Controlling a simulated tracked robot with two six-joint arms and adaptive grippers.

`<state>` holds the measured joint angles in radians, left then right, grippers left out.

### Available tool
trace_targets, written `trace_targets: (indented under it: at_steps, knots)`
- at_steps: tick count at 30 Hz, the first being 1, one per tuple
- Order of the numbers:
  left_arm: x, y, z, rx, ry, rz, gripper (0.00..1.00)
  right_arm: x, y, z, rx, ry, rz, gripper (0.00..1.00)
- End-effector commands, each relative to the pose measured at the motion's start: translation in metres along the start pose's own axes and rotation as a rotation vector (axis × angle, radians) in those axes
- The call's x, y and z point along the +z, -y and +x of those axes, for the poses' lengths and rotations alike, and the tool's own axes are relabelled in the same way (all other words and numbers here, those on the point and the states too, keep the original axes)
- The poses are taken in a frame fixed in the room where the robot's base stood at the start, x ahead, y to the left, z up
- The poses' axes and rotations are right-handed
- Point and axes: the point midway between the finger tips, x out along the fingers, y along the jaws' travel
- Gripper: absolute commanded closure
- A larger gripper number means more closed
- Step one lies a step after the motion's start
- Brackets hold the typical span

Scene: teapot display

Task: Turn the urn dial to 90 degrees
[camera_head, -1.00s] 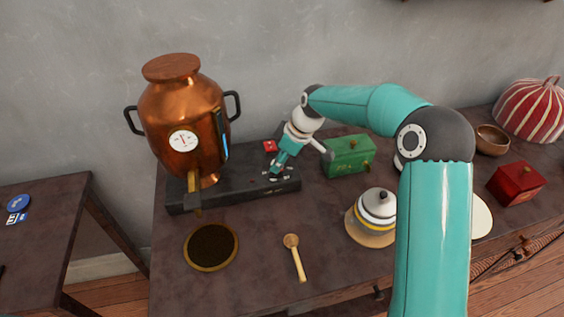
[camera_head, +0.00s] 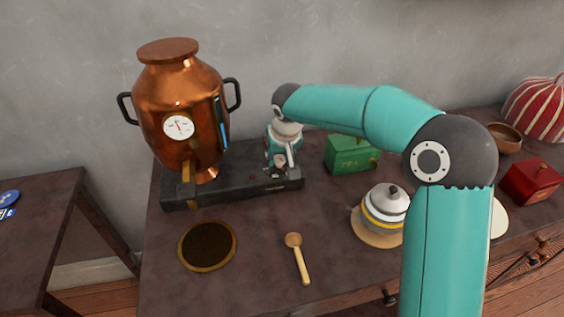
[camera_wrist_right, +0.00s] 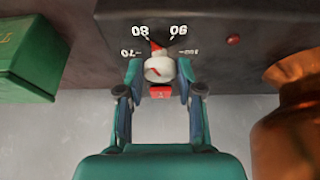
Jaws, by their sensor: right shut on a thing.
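The copper urn (camera_head: 180,95) stands at the left on a black base (camera_head: 230,187). The dial is a pale round knob (camera_wrist_right: 159,70) on this base, with a red pointer and upside-down numbers around it in the right wrist view. The pointer lies between the 80 and 90 marks; its exact reading is unclear. My right gripper (camera_wrist_right: 159,72) is shut on the knob, one finger on each side. In the head view the right gripper (camera_head: 279,162) reaches down to the base right of the urn, and the knob is mostly hidden. My left gripper is out of view.
A red block (camera_wrist_right: 160,91) sits beside the knob and a small red button (camera_wrist_right: 233,40) further along the base. A green box (camera_head: 352,153) stands right of the base. A lidded pot (camera_head: 386,207), wooden spoon (camera_head: 298,258) and dark round mat (camera_head: 207,246) lie in front.

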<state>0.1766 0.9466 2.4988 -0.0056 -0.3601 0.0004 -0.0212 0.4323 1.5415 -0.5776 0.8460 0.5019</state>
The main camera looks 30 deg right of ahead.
Motion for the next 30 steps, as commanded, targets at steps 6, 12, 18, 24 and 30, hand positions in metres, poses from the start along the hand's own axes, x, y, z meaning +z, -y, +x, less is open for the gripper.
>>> trace_targets:
  at_steps: [6, 12, 18, 24, 30]
  knots:
    - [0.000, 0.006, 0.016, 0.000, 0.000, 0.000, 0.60, 0.000, 0.003, 0.003, 0.075, -0.004, 0.189, 0.99]
    - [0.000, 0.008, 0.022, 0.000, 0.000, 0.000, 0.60, -0.001, 0.004, 0.002, 0.148, -0.003, 0.365, 0.99]
    - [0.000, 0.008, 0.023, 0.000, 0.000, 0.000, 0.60, -0.003, 0.005, 0.001, 0.220, -0.002, 0.540, 0.99]
    - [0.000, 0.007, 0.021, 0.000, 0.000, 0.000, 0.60, -0.003, 0.005, 0.000, 0.283, -0.002, 0.690, 0.99]
    - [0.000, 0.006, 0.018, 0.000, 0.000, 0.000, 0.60, -0.004, 0.005, 0.000, 0.327, -0.001, 0.796, 0.99]
